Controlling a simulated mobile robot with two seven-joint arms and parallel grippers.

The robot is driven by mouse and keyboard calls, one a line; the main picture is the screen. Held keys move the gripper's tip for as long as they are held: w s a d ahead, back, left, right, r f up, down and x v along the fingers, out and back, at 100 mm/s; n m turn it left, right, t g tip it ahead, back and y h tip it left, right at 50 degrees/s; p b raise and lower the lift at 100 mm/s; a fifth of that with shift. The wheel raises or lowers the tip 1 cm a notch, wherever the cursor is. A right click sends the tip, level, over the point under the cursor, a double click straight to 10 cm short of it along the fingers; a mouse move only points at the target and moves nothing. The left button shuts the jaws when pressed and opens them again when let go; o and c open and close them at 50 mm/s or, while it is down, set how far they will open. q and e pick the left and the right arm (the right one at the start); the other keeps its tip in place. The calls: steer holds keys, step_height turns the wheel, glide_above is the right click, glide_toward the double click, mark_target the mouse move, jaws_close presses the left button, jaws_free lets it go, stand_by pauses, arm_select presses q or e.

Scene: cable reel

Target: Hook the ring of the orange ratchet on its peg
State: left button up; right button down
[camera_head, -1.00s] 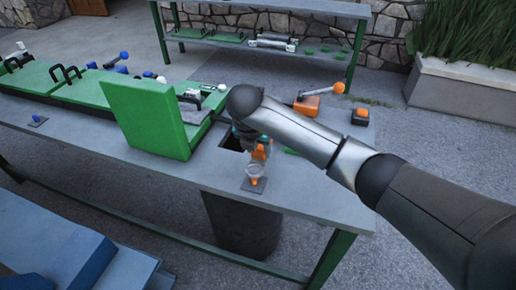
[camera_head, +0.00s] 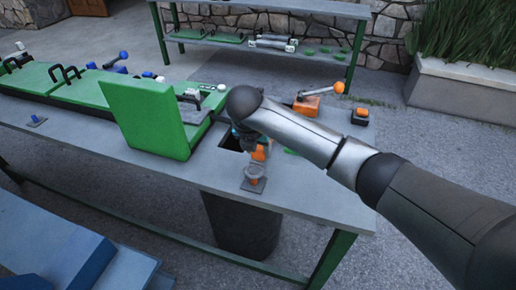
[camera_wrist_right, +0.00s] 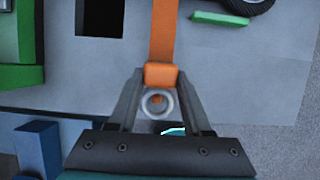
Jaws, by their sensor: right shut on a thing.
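My right gripper (camera_wrist_right: 160,75) is shut on the orange ratchet (camera_wrist_right: 160,74), which shows between its fingers in the right wrist view. In the head view the ratchet (camera_head: 259,153) peeks out below my right wrist. Its grey ring (camera_wrist_right: 157,103) is in line with the orange peg, whose tip shows through the ring's hole. In the head view the peg (camera_head: 254,182) stands on a dark square plate near the table's front edge, with grey at its top. I cannot tell whether the ring is around the peg or just above it. My left gripper is out of view.
An open green lid (camera_head: 145,118) stands left of the ratchet. A dark square opening (camera_head: 232,144) in the tabletop lies beside it. A dark bin (camera_head: 240,225) stands below the table.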

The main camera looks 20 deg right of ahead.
mark_target(257, 159)
steer(key=shift+f+b, duration=1.55)
steer(key=shift+f, duration=0.4)
stand_by(1.5)
steer(key=shift+c, duration=1.3)
jaws_free()
